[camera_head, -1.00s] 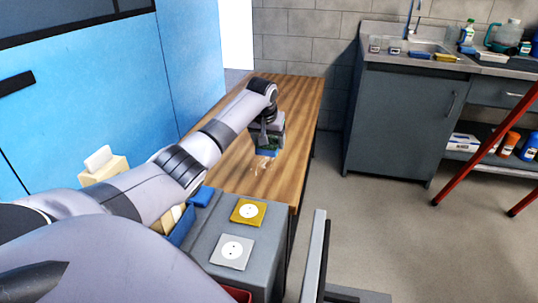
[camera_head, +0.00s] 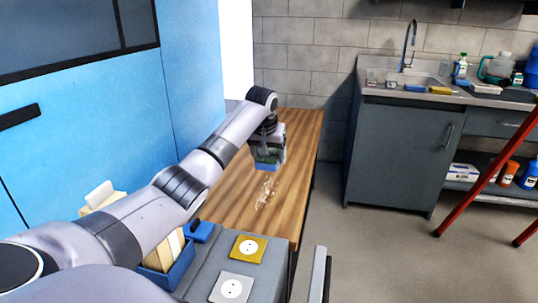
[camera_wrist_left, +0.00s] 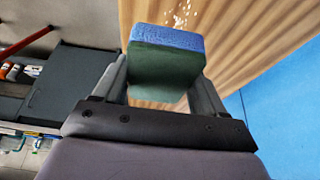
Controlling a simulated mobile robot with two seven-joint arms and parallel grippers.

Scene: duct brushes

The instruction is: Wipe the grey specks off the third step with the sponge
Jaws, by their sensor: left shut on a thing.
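My left gripper (camera_head: 268,147) is shut on a sponge (camera_head: 266,164), blue on one face and green on the other. The sponge also shows between the fingers in the left wrist view (camera_wrist_left: 166,62), blue face away from the palm. It is over a brown wooden top (camera_head: 225,207); I cannot tell whether it touches the wood. Pale specks (camera_head: 265,191) lie on the wood, nearer to me than the sponge, and show past it in the wrist view (camera_wrist_left: 182,14). I see no surface that is clearly a third step. My right gripper is not in view.
A grey surface in front holds a yellow plate (camera_head: 248,249), a white plate (camera_head: 231,288) and a blue bin (camera_head: 168,277). A blue wall (camera_head: 190,80) borders the wood on the left. A sink cabinet (camera_head: 400,150) and red legs (camera_head: 485,180) stand at the right.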

